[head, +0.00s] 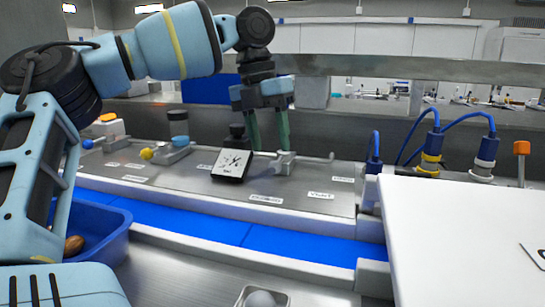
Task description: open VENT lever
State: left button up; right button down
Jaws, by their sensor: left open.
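The VENT label (320,195) is on the grey steel panel behind the blue belt. A metal lever (312,157) on a small block stands behind that label, with its thin handle reaching to the right. My left gripper (269,146) points down from above, its two green fingers spread apart with nothing seen between them. The fingertips are just left of the lever's block and overlap its left end in the picture; I cannot tell whether they touch it. My right gripper is out of view.
A black block with a patterned white face (232,162) stands left of the fingers. A yellow-tipped lever (148,153) is farther left. Blue cables and connectors (432,145) rise at right. A white board (460,230) fills the right front. A blue bin (112,235) is at left.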

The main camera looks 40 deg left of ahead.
aim_at(279, 167)
pick_arm(q)
jog(key=shift+w+d+f, duration=0.1)
jog(key=shift+d+f, duration=0.1)
jog(key=shift+f, duration=0.9)
jog(key=shift+w+d+f, duration=0.1)
jog(key=shift+d+f, duration=0.1)
jog(key=shift+f, duration=0.85)
grip_shut()
